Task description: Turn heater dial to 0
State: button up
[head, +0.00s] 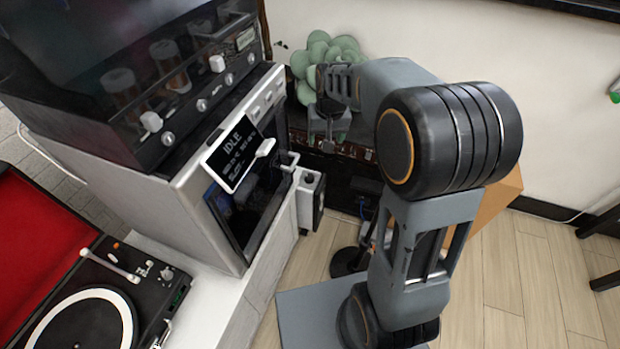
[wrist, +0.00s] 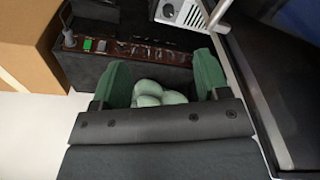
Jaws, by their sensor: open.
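A small white box that looks like the heater (head: 308,212) stands low beside the machine cabinet in the head view, with a dark round dial (head: 309,179) on its top. In the wrist view a white vented box (wrist: 186,13) shows at the top edge, with a round knob (wrist: 168,10) on it. The dial's setting is too small to read. My gripper (head: 328,130) is above and beyond the heater, apart from it. In the wrist view its green-padded fingers (wrist: 161,60) are spread, with nothing gripped.
A green rounded plant-like thing (head: 329,50) is behind my gripper. The white cabinet (head: 190,205) with a tilted "IDLE" display (head: 231,152) and jutting handle (head: 289,160) is left of the heater. A cardboard box (head: 497,205) is right. A turntable (head: 85,322) is front left.

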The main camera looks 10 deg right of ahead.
jog(key=w+f+b, duration=0.2)
jog(key=w+f, duration=0.8)
jog(key=m+g+b, duration=0.1)
send_near(310, 177)
jog(key=f+b, duration=0.1)
jog(key=f, duration=0.2)
jog(key=f+b, duration=0.1)
jog(key=f, duration=0.2)
jog(key=f+b, duration=0.1)
jog(key=f, duration=0.2)
jog(key=shift+w+a+f, duration=0.15)
jog(key=shift+w+f, duration=0.1)
jog(key=shift+w, duration=0.1)
jog(key=shift+c, duration=0.4)
jog(key=c, duration=0.8)
jog(key=shift+f+n+g+b, duration=0.15)
jog(key=shift+n+g+b, duration=0.15)
jog(key=shift+n+b, duration=0.35)
jog(key=shift+c, duration=0.2)
jog(key=shift+n+b, duration=0.35)
jog(key=shift+n, duration=0.3)
